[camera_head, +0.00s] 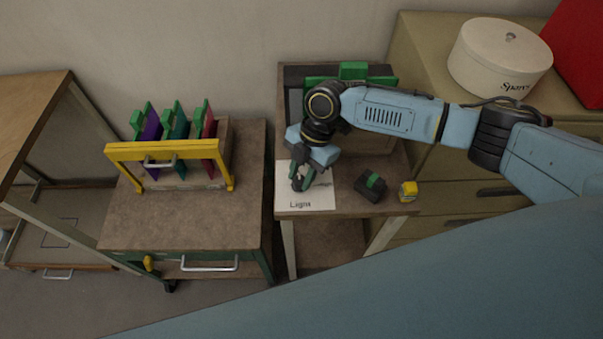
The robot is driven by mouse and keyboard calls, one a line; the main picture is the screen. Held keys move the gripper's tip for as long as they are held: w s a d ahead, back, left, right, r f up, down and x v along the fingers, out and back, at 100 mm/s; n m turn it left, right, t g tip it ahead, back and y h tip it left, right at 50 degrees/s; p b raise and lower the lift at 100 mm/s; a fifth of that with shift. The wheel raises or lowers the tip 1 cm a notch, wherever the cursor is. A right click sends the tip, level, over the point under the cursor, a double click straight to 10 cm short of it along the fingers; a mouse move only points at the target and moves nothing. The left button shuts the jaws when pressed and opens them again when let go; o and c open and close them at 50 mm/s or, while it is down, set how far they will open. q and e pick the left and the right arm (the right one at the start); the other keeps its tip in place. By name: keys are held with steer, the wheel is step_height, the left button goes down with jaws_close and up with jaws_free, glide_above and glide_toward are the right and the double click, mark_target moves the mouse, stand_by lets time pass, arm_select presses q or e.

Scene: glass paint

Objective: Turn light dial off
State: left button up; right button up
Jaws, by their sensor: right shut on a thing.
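The light dial (308,181) is a small green and dark part on the white panel marked "Light" (318,202), on the small brown table in the middle. My right arm comes in from the right, and my right gripper (302,182) points down at the dial. It is shut on the dial, whose shape is partly hidden by the fingers. The dial's setting cannot be read from here. My left gripper is not in view.
A black block with a green band (371,185) and a yellow item (408,191) stand right of the panel. A yellow-framed rack (165,150) with coloured plates stands on the left cart (185,220). A white tin (500,58) sits on the cabinet at right.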

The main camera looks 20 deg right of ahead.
steer(key=o, duration=1)
steer(key=shift+c, duration=0.2)
steer(key=v, duration=0.7)
steer(key=shift+r, duration=0.25)
